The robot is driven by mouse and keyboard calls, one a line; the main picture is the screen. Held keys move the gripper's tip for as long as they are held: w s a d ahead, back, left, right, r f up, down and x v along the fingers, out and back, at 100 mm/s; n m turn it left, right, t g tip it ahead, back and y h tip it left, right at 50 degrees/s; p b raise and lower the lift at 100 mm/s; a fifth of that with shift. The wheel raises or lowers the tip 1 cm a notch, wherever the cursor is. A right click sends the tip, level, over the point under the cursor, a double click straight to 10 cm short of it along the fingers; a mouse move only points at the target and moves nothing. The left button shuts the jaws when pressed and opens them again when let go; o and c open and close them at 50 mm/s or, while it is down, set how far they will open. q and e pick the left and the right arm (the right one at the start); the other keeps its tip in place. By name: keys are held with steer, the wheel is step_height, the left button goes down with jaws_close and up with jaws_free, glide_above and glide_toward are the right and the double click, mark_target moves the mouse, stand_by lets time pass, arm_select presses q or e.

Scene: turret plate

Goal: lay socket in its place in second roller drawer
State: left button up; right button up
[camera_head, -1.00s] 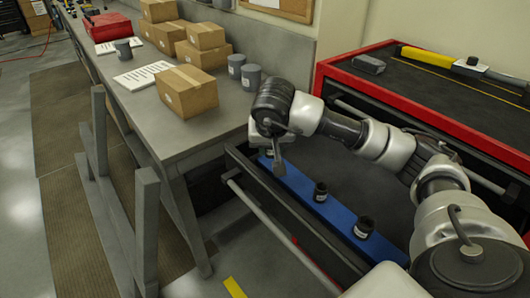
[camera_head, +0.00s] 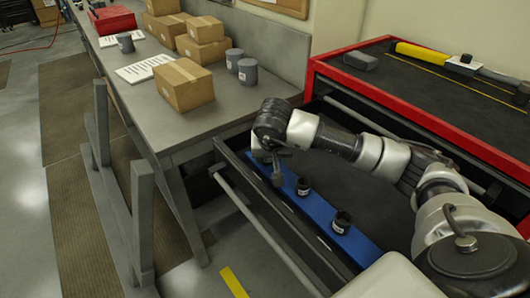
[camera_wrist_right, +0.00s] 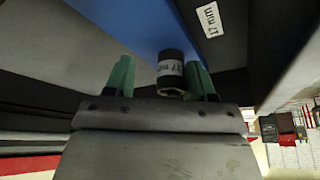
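My right gripper (camera_head: 277,180) reaches down over the blue rail (camera_head: 318,210) in the open drawer. In the right wrist view the gripper (camera_wrist_right: 160,78) has its two green-tipped fingers apart. A dark socket (camera_wrist_right: 172,75) with a white "17 mm" label stands between them, close to the right-hand finger, with a gap to the other. A "17 mm" label (camera_wrist_right: 209,18) shows on a dark surface beside the blue rail. In the head view, two other black sockets (camera_head: 303,186) and (camera_head: 342,221) stand on the rail. The spot under the gripper is partly hidden. My left gripper is not in view.
The red-edged cabinet top (camera_head: 430,85) lies at the right, with a yellow-handled tool (camera_head: 425,54) on it. A grey workbench (camera_head: 225,110) at the left holds cardboard boxes (camera_head: 185,84) and grey cups (camera_head: 248,71). The drawer handle bar (camera_head: 265,232) runs along its front.

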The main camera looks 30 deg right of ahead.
steer(key=shift+s+d, duration=0.25)
steer(key=shift+s, duration=0.15)
steer(key=shift+r, duration=0.1)
steer(key=shift+w+a+r, duration=0.1)
steer(key=shift+w+a, duration=0.05)
steer(key=v, duration=0.2)
steer(key=b+v, duration=0.1)
steer(key=v, duration=0.1)
steer(key=w+a+v, duration=0.1)
steer(key=v, duration=0.1)
steer(key=shift+b, duration=0.35)
step_height(320, 180, up, 5)
glide_above(268, 171)
steer(key=s, duration=0.2)
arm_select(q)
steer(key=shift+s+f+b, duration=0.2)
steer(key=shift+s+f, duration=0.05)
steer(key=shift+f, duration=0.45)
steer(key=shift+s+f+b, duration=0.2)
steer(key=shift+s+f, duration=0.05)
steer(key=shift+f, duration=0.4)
arm_select(e)
steer(key=shift+s+a+r, duration=0.15)
steer(key=shift+a, duration=0.25)
